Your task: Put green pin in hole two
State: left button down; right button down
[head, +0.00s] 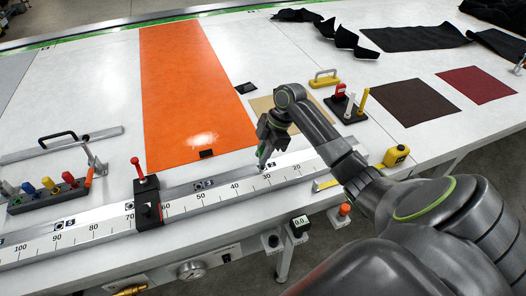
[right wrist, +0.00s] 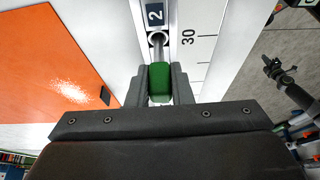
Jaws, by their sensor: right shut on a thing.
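My right gripper (head: 264,150) is over the long ruler rail (head: 222,194), near the 30 mark. In the right wrist view its fingers (right wrist: 160,92) are shut on the green handle of the green pin (right wrist: 160,78). The pin's metal shank points up the picture toward the hole beside the label "2" (right wrist: 155,15). The shank's tip overlaps the hole; I cannot tell whether it is inside or just above. My left gripper is not in view.
A black clamp with a red knob (head: 146,200) straddles the rail to the left. A block of coloured pins (head: 48,192) stands at far left. An orange sheet (head: 190,90) lies behind the rail. A yellow tape measure (head: 396,156) sits right of my arm.

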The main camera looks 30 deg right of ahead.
jog(key=shift+f+b, duration=0.65)
jog(key=shift+f, duration=0.55)
jog(key=c, duration=1.2)
grip_release()
jog(key=shift+r, duration=0.1)
jog(key=b+v, duration=0.3)
jog(key=v, duration=1.4)
jog(key=shift+d, duration=0.2)
jog(key=shift+s, duration=0.1)
